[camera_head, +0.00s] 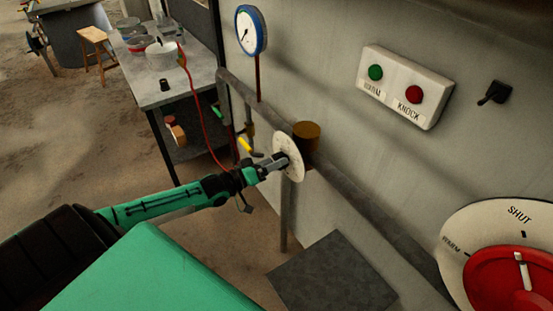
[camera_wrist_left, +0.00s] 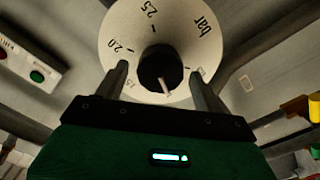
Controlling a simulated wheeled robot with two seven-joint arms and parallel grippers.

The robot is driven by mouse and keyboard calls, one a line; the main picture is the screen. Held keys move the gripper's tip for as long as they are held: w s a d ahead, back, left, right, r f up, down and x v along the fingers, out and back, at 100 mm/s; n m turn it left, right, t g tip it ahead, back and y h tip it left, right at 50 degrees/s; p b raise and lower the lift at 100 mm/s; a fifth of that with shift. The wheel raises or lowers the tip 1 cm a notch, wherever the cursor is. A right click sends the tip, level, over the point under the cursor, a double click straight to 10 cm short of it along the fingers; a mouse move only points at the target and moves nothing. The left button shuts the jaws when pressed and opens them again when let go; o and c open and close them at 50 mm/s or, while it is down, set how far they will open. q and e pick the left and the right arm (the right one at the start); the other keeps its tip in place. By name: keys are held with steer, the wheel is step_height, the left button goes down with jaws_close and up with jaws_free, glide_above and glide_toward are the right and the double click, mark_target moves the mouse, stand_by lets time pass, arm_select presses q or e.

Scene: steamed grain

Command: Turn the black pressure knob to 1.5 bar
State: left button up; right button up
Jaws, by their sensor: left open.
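The black pressure knob (camera_wrist_left: 155,66) sits in the middle of a round pale dial plate (camera_wrist_left: 178,28) marked "bar", 2.5 and 2.0. Its white pointer (camera_wrist_left: 165,86) points down and slightly right in the left wrist view. A dim label at the lower left looks like 1.5; the lower rim is hidden behind my gripper. My left gripper (camera_wrist_left: 160,86) is open, with one finger on each side of the knob; I cannot tell whether they touch it. In the head view my left gripper (camera_head: 276,163) reaches the dial plate (camera_head: 290,151) from the left. My right gripper is not in view.
A blue-rimmed pressure gauge (camera_head: 250,31) is on the wall above. A brown cylinder (camera_head: 306,137) and grey pipe (camera_head: 372,217) are close to the dial. A button box (camera_head: 404,87), switch (camera_head: 495,92) and red wheel (camera_head: 500,275) lie right. A table (camera_head: 165,86) stands behind.

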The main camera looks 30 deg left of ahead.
arm_select(q)
steer(key=shift+x, duration=0.8)
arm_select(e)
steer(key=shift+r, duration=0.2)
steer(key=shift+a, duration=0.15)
arm_select(q)
steer(key=shift+c, duration=0.7)
steer(key=c, duration=0.8)
steer(key=shift+c, duration=0.2)
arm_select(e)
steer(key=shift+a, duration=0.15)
